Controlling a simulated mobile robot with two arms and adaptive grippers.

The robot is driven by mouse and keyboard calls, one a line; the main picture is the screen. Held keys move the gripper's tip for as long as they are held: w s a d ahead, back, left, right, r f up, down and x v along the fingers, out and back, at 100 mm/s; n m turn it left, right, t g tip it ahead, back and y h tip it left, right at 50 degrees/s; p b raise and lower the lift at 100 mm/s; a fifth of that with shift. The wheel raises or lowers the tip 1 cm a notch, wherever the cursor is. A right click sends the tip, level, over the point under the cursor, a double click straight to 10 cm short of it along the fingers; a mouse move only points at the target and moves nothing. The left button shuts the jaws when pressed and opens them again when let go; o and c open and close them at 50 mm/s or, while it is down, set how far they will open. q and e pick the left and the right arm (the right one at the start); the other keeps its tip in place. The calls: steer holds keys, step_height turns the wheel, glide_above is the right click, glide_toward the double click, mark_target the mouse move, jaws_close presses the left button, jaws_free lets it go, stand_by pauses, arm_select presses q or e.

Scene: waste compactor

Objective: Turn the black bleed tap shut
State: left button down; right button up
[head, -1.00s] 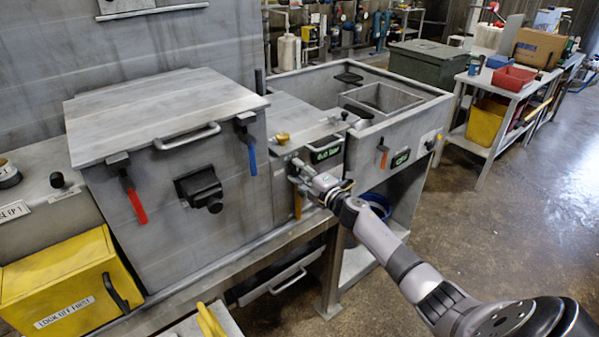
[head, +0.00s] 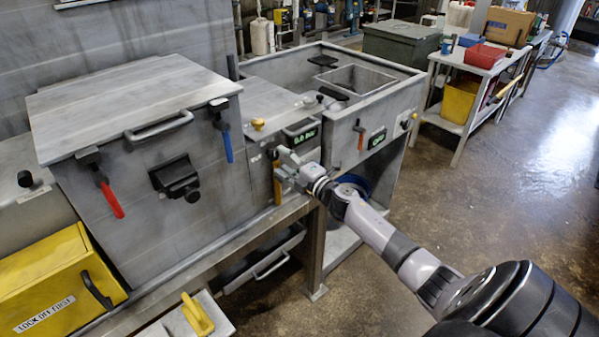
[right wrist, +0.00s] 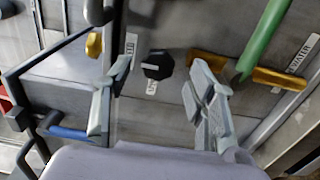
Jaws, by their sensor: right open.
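In the right wrist view a black faceted knob (right wrist: 157,65), which looks like the bleed tap, stands on the grey panel beside a small white label (right wrist: 130,47). My right gripper (right wrist: 160,95) is open, with one finger to the left of the knob and the other to the right. The knob shows beyond and between the fingers, with no visible contact. In the head view my right gripper (head: 282,164) is at the narrow panel between the large lidded box and the open basin. I cannot pick out the knob clearly there. My left gripper is out of view.
A yellow lever (right wrist: 275,76) and a green bar (right wrist: 263,38) lie close to the right finger in the wrist view. A blue handle (right wrist: 70,132) is at left. In the head view a red handle (head: 112,200) hangs from the lidded box. Open floor (head: 480,190) lies at right.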

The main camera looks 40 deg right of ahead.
steer(key=s, duration=0.8)
steer(key=shift+s+d, duration=0.25)
steer(key=shift+d, duration=0.1)
steer(key=shift+f, duration=0.1)
steer(key=s+a+f+m+g+h, duration=0.1)
steer(key=s+f+m+g, duration=0.4)
steer(key=f, duration=0.8)
steer(key=s+a+f+m+g+h+b, duration=0.1)
steer(key=s+f+m, duration=0.1)
steer(key=s+f, duration=0.75)
steer(key=s+a+f+m+g+h, duration=0.1)
steer(key=s+a+f+m+g, duration=0.2)
steer(key=f, duration=1.2)
steer(key=s+a+f+m+g, duration=0.2)
steer(key=s+a+f, duration=0.3)
steer(key=s, duration=0.5)
steer(key=s+a+f+m+g+y, duration=0.1)
steer(key=s+a+f, duration=0.4)
steer(key=s, duration=0.6)
steer(key=s+a+f+m+g, duration=0.3)
steer(key=s+a+f+g, duration=0.2)
steer(key=s+f, duration=0.3)
steer(key=s, duration=0.3)
steer(key=shift+s+a+f+y+b, duration=0.2)
steer(key=shift+a+f+y+b, duration=0.15)
steer(key=shift+a+f+y, duration=0.05)
